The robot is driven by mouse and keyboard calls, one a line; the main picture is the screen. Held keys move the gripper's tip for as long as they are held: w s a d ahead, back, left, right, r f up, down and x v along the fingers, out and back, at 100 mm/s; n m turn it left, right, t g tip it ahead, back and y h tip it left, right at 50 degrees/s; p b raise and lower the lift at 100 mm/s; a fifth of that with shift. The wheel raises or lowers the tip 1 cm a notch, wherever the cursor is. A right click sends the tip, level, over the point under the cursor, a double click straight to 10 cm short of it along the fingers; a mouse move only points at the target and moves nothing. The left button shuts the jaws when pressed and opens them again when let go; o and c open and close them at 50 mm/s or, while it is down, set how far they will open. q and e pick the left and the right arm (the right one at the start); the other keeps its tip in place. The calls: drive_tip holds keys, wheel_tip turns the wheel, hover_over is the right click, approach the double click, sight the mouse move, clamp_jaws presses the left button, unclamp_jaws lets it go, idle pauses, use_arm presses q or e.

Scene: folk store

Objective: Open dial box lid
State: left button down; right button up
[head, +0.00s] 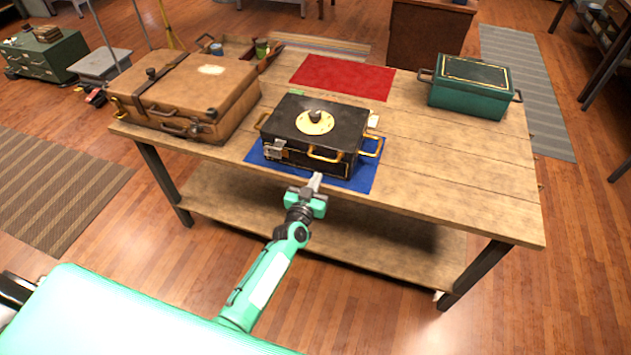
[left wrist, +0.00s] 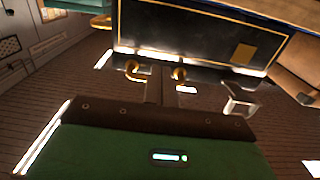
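The dial box (head: 300,160) is black with brass trim and stands shut on a blue mat on the wooden table. Its flat lid (head: 290,108) carries a round cream dial (head: 314,122) with a dark knob. A brass front handle (head: 325,155) and a silvery latch (head: 274,149) show on its front. My left gripper (head: 317,179) is just in front of and below the front handle, its narrow fingers together. In the left wrist view the fingers (left wrist: 161,84) point at the dark box, with brass handle ends on both sides; contact is unclear. My right gripper is out of view.
A brown leather case (head: 187,95) stands on the table's left, close to the box. A teal box (head: 468,87) stands at the right back. A red mat (head: 343,77) lies behind the dial box. The table (head: 450,180) is bare on the right front.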

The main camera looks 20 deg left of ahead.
sight(326, 152)
use_arm(q)
drive_tip(key=shift+w+d+b, duration=0.1)
drive_tip(key=shift+w+b, duration=0.95)
drive_tip(key=shift+w, duration=2.25)
drive_tip(key=shift+s+p, duration=0.3)
drive_tip(key=shift+s, duration=0.05)
drive_tip(key=shift+r+p, duration=1.3)
